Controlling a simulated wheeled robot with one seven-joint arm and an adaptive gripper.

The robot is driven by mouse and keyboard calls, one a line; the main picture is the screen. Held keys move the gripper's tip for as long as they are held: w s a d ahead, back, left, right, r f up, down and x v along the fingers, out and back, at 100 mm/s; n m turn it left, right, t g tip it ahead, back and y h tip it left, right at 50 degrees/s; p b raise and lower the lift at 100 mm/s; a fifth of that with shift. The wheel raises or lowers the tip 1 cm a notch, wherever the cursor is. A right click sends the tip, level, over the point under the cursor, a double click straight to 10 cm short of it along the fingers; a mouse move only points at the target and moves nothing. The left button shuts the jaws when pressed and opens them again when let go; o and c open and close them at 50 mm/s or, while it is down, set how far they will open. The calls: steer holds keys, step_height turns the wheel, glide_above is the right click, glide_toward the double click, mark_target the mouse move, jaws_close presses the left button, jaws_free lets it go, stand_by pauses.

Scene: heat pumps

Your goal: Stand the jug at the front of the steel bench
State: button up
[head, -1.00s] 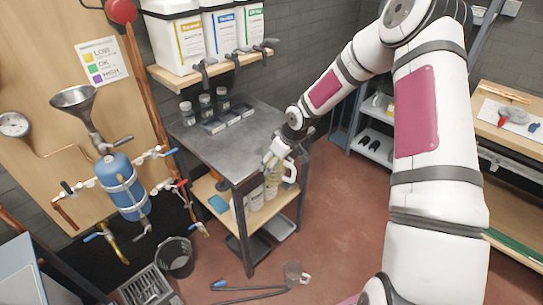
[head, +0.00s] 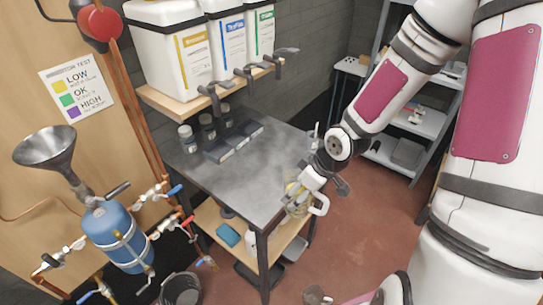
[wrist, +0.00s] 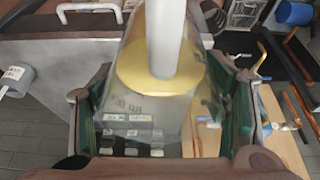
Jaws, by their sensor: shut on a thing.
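My gripper (head: 300,191) is at the front right corner of the steel bench (head: 245,170) in the head view. It is shut on the clear jug (head: 293,202), which has yellow in it and a white handle (head: 321,206). The jug overlaps the bench's front right edge in the picture; whether it touches the top cannot be told. In the wrist view the jug (wrist: 150,115) fills the space between the two green-padded fingers, with its yellow band (wrist: 155,72) and white handle (wrist: 165,35) showing. The gripper hides part of the jug in the head view.
Small jars (head: 207,127) and dark boxes (head: 232,142) stand at the back left of the bench; its front is bare. A wooden shelf with white tubs (head: 170,52) and dark taps overhangs the back. A blue cylinder with a funnel (head: 47,148) is at left. A bucket (head: 181,289) stands below.

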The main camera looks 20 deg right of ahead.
steer(key=shift+w+a+f, duration=0.4)
steer(key=shift+w+f, duration=0.4)
steer(key=shift+w, duration=1.85)
steer(key=shift+w+a+f, duration=0.35)
steer(key=shift+w+f, duration=0.5)
steer(key=shift+w, duration=1.75)
steer(key=shift+w+a+f, duration=0.4)
steer(key=shift+w+f, duration=0.4)
steer(key=shift+w, duration=1.85)
steer(key=shift+f, duration=0.1)
steer(key=o, duration=1.6)
steer(key=shift+c, duration=0.2)
steer(key=s+d+r+m+h, duration=0.1)
steer(key=s+d+r+h, duration=0.1)
steer(key=s+r, duration=0.65)
steer(key=s+d+r+m+h, duration=0.15)
steer(key=s+r, duration=0.25)
steer(key=r, duration=1)
steer(key=s+a+r+m+t, duration=0.1)
steer(key=s+a+r+m, duration=0.1)
steer(key=s+r, duration=0.4)
steer(key=s+a+r+m+t, duration=0.1)
steer(key=s+r+m, duration=0.2)
steer(key=s+r, duration=0.4)
steer(key=s+y, duration=0.1)
steer(key=s, duration=0.6)
steer(key=shift+a+r, duration=0.25)
steer(key=shift+a, duration=0.1)
